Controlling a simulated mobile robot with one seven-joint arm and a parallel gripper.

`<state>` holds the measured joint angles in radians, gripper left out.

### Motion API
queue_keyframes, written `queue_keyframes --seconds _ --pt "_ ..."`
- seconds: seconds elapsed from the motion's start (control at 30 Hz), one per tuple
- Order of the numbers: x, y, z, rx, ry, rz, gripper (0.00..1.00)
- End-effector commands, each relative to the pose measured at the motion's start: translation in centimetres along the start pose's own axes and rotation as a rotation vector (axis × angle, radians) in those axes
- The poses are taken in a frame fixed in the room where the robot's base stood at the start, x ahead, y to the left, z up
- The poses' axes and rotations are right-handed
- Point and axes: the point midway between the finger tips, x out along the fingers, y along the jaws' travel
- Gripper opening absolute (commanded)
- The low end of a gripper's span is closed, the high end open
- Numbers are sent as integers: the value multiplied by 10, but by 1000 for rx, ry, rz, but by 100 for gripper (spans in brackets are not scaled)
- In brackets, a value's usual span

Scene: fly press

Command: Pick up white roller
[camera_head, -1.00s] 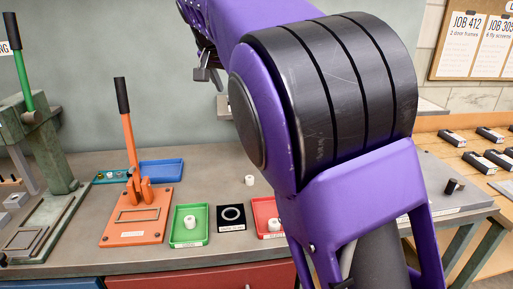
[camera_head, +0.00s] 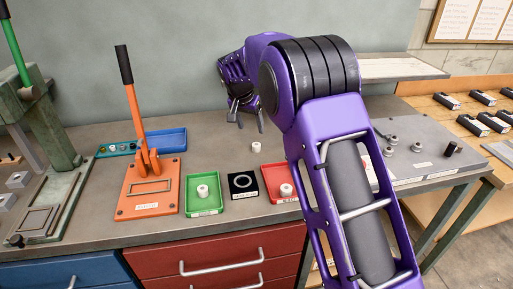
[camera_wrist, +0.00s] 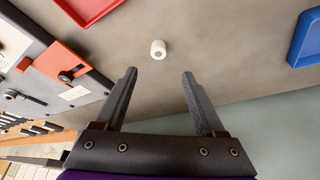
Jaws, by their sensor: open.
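A small white roller (camera_head: 255,149) stands alone on the grey bench, behind the red tray. In the wrist view this roller (camera_wrist: 158,50) lies just beyond the fingertips, about midway between their lines, with nothing touching it. My gripper (camera_head: 236,119) is above the bench, behind and left of the loose roller in the head view. Its two fingers (camera_wrist: 159,74) are open and empty. Other white rollers sit in the green tray (camera_head: 204,209) and in the red tray (camera_head: 271,180).
A black pad with a white ring (camera_head: 243,183) lies between the trays. An orange hand press (camera_head: 150,195), a blue tray (camera_head: 166,139) and a green press (camera_head: 45,130) stand to the left. A grey plate with small metal parts (camera_head: 425,145) is to the right. Bench around the loose roller is clear.

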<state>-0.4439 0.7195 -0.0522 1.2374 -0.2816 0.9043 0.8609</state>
Motion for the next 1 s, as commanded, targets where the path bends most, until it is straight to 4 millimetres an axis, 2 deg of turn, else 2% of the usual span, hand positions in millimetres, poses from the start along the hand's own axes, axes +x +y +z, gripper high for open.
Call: queue_keyframes --seconds 0.03,0.2,0.47,0.7,0.8,1.0 --pt "12 1 0 1 -2 3 72" --pt "39 0 0 0 -2 1 72" --pt "58 2 0 1 -2 1 72" --pt "93 3 1 1 -1 1 72" --pt "100 3 1 2 0 0 72" --pt "100 3 0 1 1 -1 72"
